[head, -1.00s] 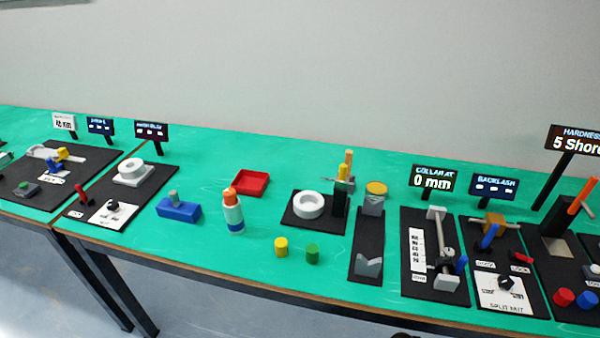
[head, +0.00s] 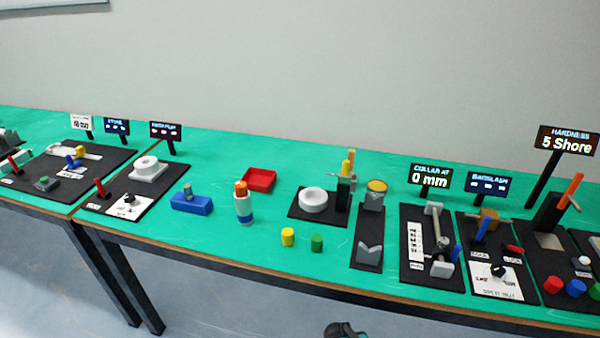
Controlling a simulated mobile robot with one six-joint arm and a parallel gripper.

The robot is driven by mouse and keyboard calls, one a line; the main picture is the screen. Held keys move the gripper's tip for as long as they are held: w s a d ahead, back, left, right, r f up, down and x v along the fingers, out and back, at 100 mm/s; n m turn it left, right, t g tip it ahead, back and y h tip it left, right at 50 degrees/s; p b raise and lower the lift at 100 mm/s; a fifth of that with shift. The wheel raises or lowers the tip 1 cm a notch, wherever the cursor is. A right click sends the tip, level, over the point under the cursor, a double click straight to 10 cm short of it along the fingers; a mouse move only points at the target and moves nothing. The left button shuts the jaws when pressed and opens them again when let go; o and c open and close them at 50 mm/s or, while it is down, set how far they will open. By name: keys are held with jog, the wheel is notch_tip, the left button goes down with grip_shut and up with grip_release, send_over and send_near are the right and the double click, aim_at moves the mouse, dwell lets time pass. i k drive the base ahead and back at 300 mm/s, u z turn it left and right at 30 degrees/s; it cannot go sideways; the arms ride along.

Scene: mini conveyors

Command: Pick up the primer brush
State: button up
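I cannot make out for sure which thing is the primer brush. Two upright sticks, a yellow stick (head: 345,168) and a tan stick (head: 351,160), stand at a black upright holder (head: 342,195) right of the middle in the head view. Their lower ends are hidden, and no bristles can be told. A white ring (head: 313,200) lies on the same black mat, left of the holder. A dark rounded piece of my arm shows at the bottom edge, well in front of the table. My gripper's fingers are not in view.
A bottle with an orange cap (head: 242,203), a red tray (head: 259,180), a blue block (head: 191,203), a yellow cylinder (head: 287,237) and a green cylinder (head: 317,243) stand on the green table (head: 235,260). Stations with signs fill both sides. The table front is fairly clear mid-left.

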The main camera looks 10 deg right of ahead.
aim_at(351, 152)
jog(key=u, duration=0.05)
jog(key=k, duration=0.25)
jog(key=u, duration=1.5)
jog(key=k, duration=0.65)
jog(key=z, duration=0.4)
jog(key=i, duration=1.65)
jog(key=u, duration=0.35)
